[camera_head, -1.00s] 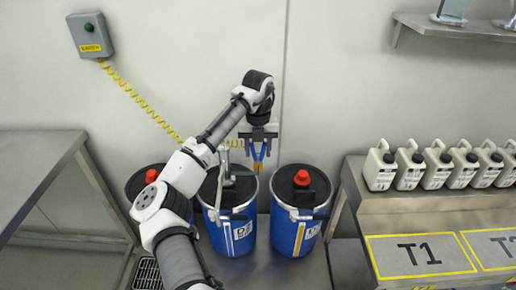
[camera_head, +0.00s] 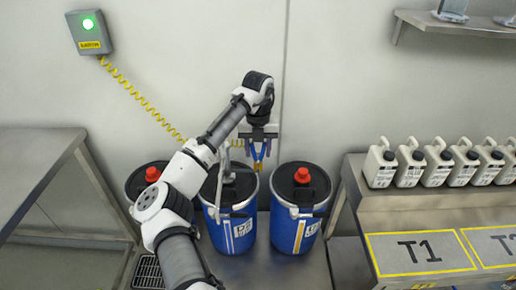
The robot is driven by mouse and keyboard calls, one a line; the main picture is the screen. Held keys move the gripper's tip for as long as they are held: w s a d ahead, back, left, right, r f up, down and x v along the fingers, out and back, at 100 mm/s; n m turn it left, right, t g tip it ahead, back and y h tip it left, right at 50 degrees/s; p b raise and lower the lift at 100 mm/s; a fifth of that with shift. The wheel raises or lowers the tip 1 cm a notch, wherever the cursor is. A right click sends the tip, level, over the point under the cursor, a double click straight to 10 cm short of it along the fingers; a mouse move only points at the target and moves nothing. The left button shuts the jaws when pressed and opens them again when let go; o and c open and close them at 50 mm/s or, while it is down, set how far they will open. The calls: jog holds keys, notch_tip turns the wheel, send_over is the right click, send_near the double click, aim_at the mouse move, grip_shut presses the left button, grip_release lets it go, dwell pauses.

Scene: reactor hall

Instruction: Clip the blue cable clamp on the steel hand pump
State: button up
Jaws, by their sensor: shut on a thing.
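My gripper (camera_head: 262,131) is shut on the blue cable clamp (camera_head: 259,151), above the right side of the middle blue drum. The clamp hangs down with its handles in my fingers and its orange-tipped jaws low, near the drum's lid edge. The steel hand pump (camera_head: 228,160) stands upright on the middle drum, just left of the clamp and partly hidden by my arm. I cannot tell for certain whether the jaws touch the pump.
A grey wall box (camera_head: 89,33) with a bright green lamp has a coiled yellow cable (camera_head: 140,99) running behind my arm toward the clamp. Red-capped drums (camera_head: 294,222) stand beside the middle one. A steel bench (camera_head: 357,190) with several white canisters is at right; a table (camera_head: 40,165) is at left.

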jog(key=o, duration=0.8)
jog(key=shift+o, duration=0.2)
notch_tip(320, 180, up, 14)
jog(key=shift+b, duration=0.4)
